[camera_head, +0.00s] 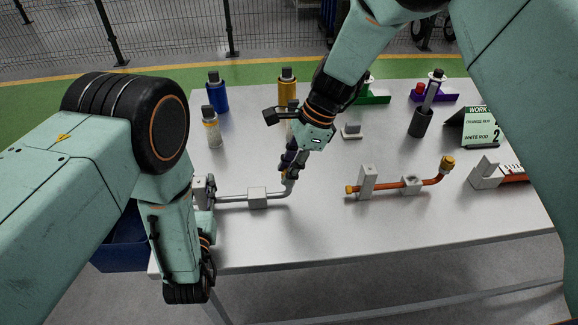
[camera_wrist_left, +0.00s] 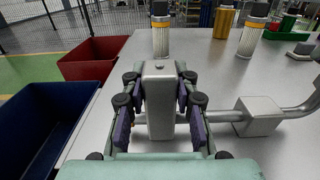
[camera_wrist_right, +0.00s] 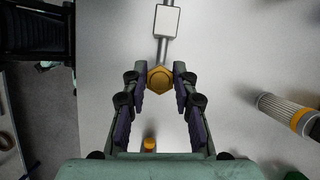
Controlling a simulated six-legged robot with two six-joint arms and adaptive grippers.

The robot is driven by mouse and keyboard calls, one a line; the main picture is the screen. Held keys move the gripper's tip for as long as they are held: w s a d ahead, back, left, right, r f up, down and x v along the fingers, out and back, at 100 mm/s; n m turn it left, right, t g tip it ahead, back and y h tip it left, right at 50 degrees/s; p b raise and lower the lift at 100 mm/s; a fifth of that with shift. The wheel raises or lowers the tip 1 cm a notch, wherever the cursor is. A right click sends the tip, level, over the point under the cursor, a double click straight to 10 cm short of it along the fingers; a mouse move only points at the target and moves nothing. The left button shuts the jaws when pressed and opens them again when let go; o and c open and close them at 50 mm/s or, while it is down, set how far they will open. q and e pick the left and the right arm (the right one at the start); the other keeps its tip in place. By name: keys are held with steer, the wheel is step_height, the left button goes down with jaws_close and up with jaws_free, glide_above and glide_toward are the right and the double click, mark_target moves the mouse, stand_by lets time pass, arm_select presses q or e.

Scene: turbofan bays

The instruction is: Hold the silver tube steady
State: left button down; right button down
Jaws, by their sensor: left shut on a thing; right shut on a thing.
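The silver tube (camera_head: 232,199) lies along the left of the grey table, running through a small block (camera_head: 257,197) and bending upward at its right end. My left gripper (camera_head: 205,192) is shut on the upright grey block (camera_wrist_left: 160,100) at the tube's left end. The left wrist view shows its fingers on both sides of this block. My right gripper (camera_head: 290,165) points down at the tube's raised right end. In the right wrist view its fingers are shut on the yellow hex nut (camera_wrist_right: 160,78), with the tube leading away from it. The fingers hide the nut in the head view.
A copper tube (camera_head: 390,188) with yellow ends sits in similar blocks to the right. Blue (camera_head: 217,92), white (camera_head: 211,128) and yellow (camera_head: 287,88) cylinders stand behind. Blue (camera_wrist_left: 45,125) and red (camera_wrist_left: 90,60) bins stand beside the table. The table's front strip is clear.

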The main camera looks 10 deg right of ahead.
steer(key=n+g, duration=0.1)
steer(key=n, duration=0.3)
steer(key=shift+n+g+h, duration=0.3)
steer(key=shift+g, duration=0.1)
steer(key=n+g+h, duration=0.1)
steer(key=n, duration=0.4)
steer(key=shift+n, duration=0.3)
steer(key=n+g+h, duration=0.1)
steer(key=n+h, duration=0.1)
steer(key=n, duration=0.2)
steer(key=shift+s+f, duration=0.1)
steer(key=shift+s+n+h, duration=0.1)
steer(key=shift+n+h, duration=0.8)
steer(key=shift+n, duration=1.6)
steer(key=c, duration=1.4)
jaws_free()
steer(key=o, duration=0.4)
steer(key=shift+c, duration=0.2)
steer(key=shift+w, duration=0.2)
